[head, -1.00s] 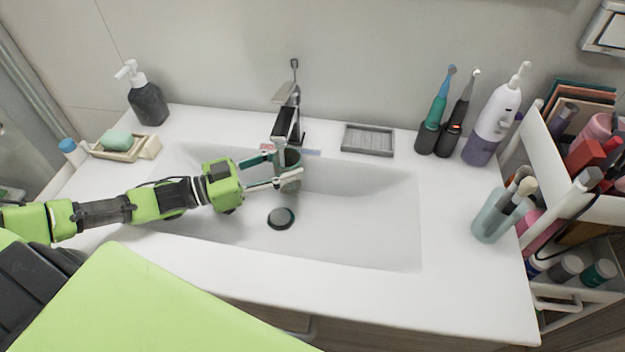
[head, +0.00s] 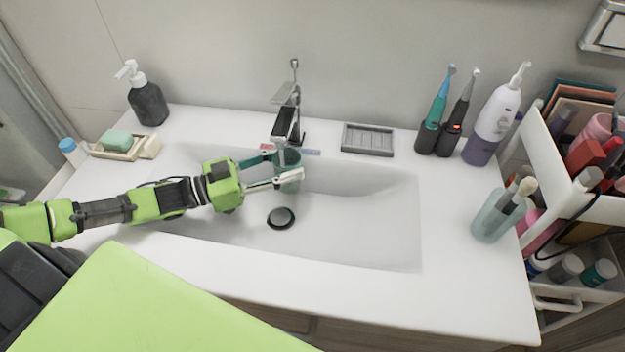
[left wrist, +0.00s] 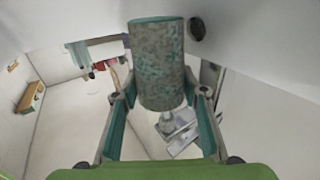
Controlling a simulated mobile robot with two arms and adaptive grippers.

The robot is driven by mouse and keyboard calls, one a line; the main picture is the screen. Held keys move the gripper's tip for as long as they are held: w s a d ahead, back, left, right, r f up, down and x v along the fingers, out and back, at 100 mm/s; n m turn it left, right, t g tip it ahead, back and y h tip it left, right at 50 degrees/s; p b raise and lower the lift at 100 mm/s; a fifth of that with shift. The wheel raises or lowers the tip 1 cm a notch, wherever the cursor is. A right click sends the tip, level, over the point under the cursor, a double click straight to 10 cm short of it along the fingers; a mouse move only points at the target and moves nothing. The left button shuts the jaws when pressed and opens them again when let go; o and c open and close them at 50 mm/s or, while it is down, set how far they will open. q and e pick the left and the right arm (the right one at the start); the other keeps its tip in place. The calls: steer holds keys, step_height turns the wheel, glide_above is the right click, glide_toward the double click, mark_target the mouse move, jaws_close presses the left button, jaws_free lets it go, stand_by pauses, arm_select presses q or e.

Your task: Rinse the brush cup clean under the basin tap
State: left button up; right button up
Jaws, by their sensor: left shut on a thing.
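The brush cup (head: 290,172) is a small teal-green cup, held below the spout of the basin tap (head: 287,122), over the basin (head: 350,215). My left gripper (head: 287,165) is shut on the cup, one finger on each side. In the left wrist view the cup (left wrist: 158,68) sits between the fingertips, and its wall is mottled with grey patches over teal. I cannot make out a water stream. My right gripper is not in view.
The drain (head: 281,218) lies below the cup. A soap dispenser (head: 147,100) and soap dish (head: 125,147) stand left, a grey tray (head: 368,140) behind the basin. Electric toothbrushes (head: 433,120), a glass with brushes (head: 492,222) and a filled cart (head: 560,160) are right.

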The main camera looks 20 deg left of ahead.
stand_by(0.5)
arm_select(q)
steer(key=s+d+r+p, duration=0.2)
steer(key=d+r+p, duration=0.4)
steer(key=d+p, duration=0.3)
steer(key=shift+d+p, duration=0.3)
steer(key=shift+d, duration=0.35)
stand_by(0.5)
steer(key=shift+w+r, duration=0.1)
stand_by(0.6)
